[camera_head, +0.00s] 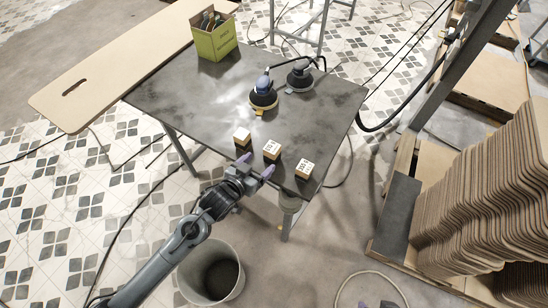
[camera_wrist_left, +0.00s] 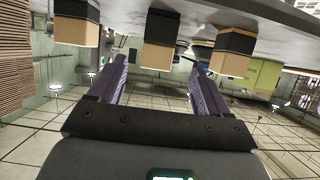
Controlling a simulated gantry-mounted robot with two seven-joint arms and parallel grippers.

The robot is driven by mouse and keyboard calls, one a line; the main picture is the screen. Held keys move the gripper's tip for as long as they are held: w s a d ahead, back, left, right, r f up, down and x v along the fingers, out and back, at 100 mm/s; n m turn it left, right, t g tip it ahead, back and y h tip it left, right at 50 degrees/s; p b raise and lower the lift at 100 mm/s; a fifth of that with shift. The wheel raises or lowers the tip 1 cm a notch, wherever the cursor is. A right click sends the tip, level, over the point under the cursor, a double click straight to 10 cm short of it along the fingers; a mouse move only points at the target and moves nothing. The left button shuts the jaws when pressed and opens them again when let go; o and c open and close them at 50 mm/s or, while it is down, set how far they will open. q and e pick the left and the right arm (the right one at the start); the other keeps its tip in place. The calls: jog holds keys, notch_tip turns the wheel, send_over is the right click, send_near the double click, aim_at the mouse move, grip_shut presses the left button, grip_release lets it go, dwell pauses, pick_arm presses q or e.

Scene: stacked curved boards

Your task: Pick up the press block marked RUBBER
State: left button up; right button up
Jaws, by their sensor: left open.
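Three small press blocks with pale, wood-coloured sides and dark lower bands stand apart along the near edge of the dark table (camera_head: 190,88): a left block (camera_head: 242,136), a middle block (camera_head: 271,150) and a right block (camera_head: 304,169). The middle and right ones show dark lettering too small to read, so I cannot tell which says RUBBER. My left gripper (camera_head: 255,172) is open and empty just off the table edge, nearest the left and middle blocks. The upside-down left wrist view shows its purple fingers (camera_wrist_left: 158,70) spread, with the middle block (camera_wrist_left: 160,28) beyond.
Two sanders (camera_head: 263,93) (camera_head: 300,76) with a hose sit farther back. A green box (camera_head: 214,38) of tools stands at the far corner. A grey bin (camera_head: 211,272) is below my left arm. Stacked curved boards (camera_head: 475,195) stand at right. Something purple and dark, probably my right gripper, barely shows at the bottom edge.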

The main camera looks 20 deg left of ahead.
aim_at(269, 155)
pick_arm(q)
jog(key=shift+b+x, duration=0.7)
jog(key=shift+x, duration=3.85)
jog(key=shift+s+d+f, duration=0.1)
jog(key=shift+c, duration=0.2)
grip_shut()
jog(key=shift+r, duration=0.25)
